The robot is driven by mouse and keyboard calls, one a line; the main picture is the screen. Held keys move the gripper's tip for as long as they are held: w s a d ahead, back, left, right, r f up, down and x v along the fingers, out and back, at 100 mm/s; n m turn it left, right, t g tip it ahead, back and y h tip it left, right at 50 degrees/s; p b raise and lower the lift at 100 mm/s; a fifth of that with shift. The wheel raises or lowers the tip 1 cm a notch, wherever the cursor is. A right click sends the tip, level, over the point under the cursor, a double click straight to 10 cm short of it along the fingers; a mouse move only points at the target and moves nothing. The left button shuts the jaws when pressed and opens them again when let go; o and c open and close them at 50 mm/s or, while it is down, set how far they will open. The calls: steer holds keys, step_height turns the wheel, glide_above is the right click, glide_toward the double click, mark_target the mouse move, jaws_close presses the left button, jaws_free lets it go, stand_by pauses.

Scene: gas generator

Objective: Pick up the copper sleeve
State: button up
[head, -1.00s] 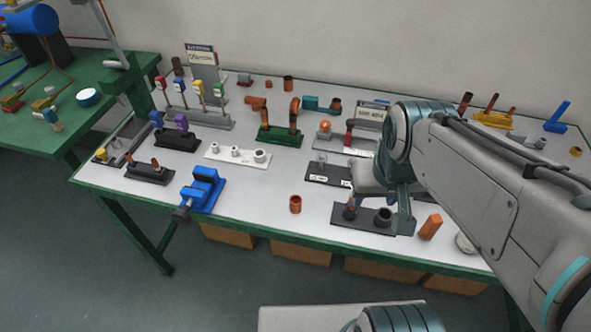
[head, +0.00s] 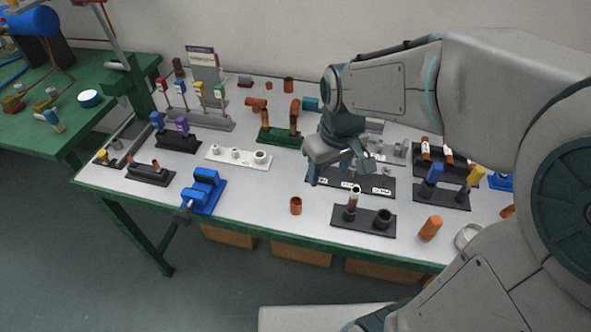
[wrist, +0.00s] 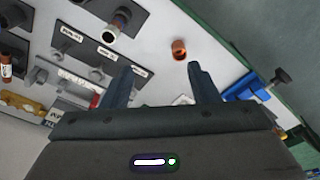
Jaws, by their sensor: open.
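The copper sleeve (head: 296,205) is a short, hollow copper-coloured cylinder. It stands upright on the white tabletop near the front edge, between the blue vise and a black two-post base. In the wrist view the copper sleeve (wrist: 179,49) shows beyond the fingertips, between their lines and nearer the right finger. My gripper (head: 340,178) is open and empty above the table, behind and to the right of the sleeve in the head view. Its two fingers (wrist: 160,82) are spread apart in the wrist view and touch nothing that I can see.
A blue vise (head: 205,189) stands left of the sleeve. A black base (head: 362,219) with two posts, one carrying a copper piece with a white top, stands to its right. The tabletop directly around the sleeve is clear.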

steer(key=w+a+f+n+g, duration=0.1)
steer(key=w+a+f+n, duration=0.3)
steer(key=a, duration=0.3)
glide_above(294, 205)
steer(key=shift+h, duration=0.3)
steer(key=f, duration=0.9)
steer(key=shift+s, duration=0.2)
steer(key=shift+w+f+p, duration=0.15)
steer(key=shift+f+p, duration=0.05)
steer(key=shift+f, duration=1.1)
steer(key=shift+w+f+p, duration=0.1)
steer(key=shift+f+p, duration=0.05)
steer(key=shift+f, duration=1.15)
steer(key=c, duration=0.9)
